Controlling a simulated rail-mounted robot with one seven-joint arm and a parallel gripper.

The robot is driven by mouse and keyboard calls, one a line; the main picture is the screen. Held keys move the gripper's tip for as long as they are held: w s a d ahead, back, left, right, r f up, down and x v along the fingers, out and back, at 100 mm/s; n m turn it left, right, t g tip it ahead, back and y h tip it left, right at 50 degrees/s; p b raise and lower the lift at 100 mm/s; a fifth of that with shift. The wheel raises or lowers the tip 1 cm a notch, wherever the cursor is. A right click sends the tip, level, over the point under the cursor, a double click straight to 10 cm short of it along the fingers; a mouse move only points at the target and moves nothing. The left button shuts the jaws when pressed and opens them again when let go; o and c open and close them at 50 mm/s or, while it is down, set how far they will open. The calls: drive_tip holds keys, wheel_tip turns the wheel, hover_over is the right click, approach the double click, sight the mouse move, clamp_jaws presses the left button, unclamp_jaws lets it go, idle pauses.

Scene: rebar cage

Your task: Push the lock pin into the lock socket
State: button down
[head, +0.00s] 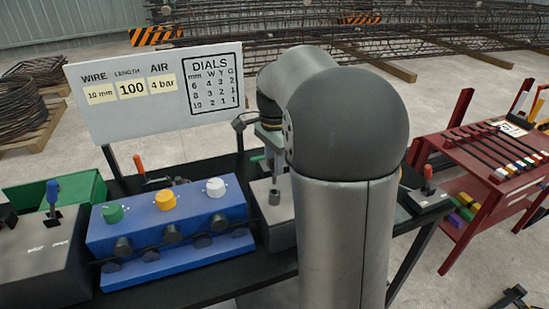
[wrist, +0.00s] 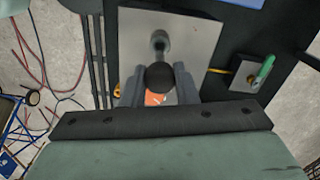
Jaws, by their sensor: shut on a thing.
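My gripper (wrist: 159,88) shows in the wrist view with its two grey fingers on either side of a dark round knob (wrist: 160,75), which seems to be the lock pin's head. The fingers are shut on it. A grey upright cylinder (wrist: 159,42) stands just beyond the knob on a light grey box top (wrist: 195,35). I cannot tell whether it is the lock socket. In the head view a grey cylinder (head: 274,197) shows on the grey box (head: 280,228). There my arm hides the gripper and the pin. An orange patch (wrist: 155,99) shows below the knob.
A blue dial block (head: 165,225) with green, orange and white knobs stands left of the grey box on the black bench. A dial sign (head: 155,88) rises behind. A green-handled lever (wrist: 263,68) is at the right in the wrist view. A red rack (head: 480,165) stands at right.

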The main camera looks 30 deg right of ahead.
sight(274, 183)
drive_tip(key=shift+f+b, duration=0.35)
drive_tip(key=shift+f, duration=0.55)
drive_tip(key=shift+f+b, duration=1.3)
drive_tip(key=shift+f, duration=1.05)
idle(1.1)
drive_tip(key=c, duration=1.1)
unclamp_jaws()
drive_tip(key=shift+o, duration=0.2)
drive_tip(key=shift+r, duration=0.15)
wheel_tip(274, 183, up, 17)
drive_tip(key=shift+r, duration=0.1)
